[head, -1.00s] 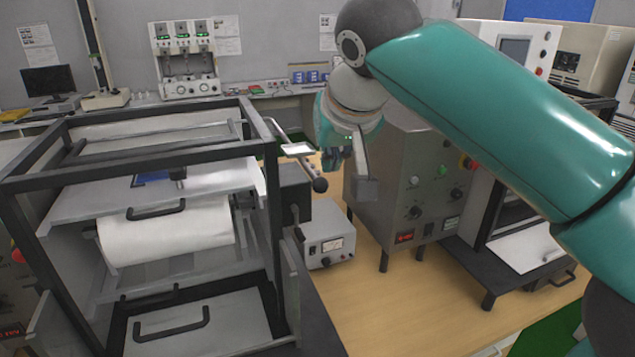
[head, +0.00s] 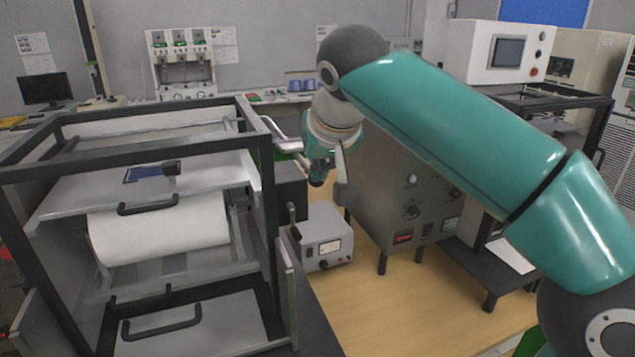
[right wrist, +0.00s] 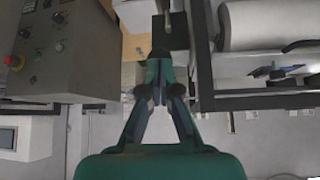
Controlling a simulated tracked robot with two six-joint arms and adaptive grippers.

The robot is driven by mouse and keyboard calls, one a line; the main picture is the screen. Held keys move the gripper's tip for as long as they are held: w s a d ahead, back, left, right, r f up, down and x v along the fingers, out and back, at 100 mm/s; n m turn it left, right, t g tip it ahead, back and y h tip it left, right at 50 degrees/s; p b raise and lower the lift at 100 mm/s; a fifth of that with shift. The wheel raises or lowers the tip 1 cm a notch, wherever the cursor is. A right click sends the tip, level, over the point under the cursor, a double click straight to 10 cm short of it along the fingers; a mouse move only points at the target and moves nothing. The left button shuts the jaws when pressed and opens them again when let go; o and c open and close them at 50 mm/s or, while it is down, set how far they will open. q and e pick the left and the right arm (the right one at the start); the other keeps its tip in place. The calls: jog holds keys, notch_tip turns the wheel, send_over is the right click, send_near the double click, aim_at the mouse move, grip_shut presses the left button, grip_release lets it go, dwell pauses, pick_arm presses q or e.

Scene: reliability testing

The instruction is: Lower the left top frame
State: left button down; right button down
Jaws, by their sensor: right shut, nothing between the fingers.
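The left machine has a black open top frame (head: 140,161) standing around a pale upper panel with a black handle (head: 148,207) and a white roll (head: 160,235). A metal lever (head: 288,145) sticks out from the frame's right side. My right gripper (head: 318,180) is at the lever's outer end, pointing down, shut with nothing between its fingers. Whether it touches the lever is unclear. In the right wrist view the fingers (right wrist: 159,70) come together beside the machine's dark side parts. My left gripper is not in view.
A small grey meter box (head: 322,238) stands on the wooden table below my right gripper. A grey control cabinet (head: 385,195) stands close on the right. Bare table (head: 400,310) lies in front of it. A black-framed machine (head: 560,105) stands farther right.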

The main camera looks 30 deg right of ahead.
jog(key=shift+w+f, duration=0.1)
jog(key=s+b, duration=0.1)
jog(key=s+a+f+b, duration=0.1)
jog(key=shift+s+f, duration=0.2)
jog(key=shift+s, duration=0.1)
dwell(0.7)
jog(key=v, duration=1.2)
jog(key=shift+f, duration=0.1)
dwell(0.4)
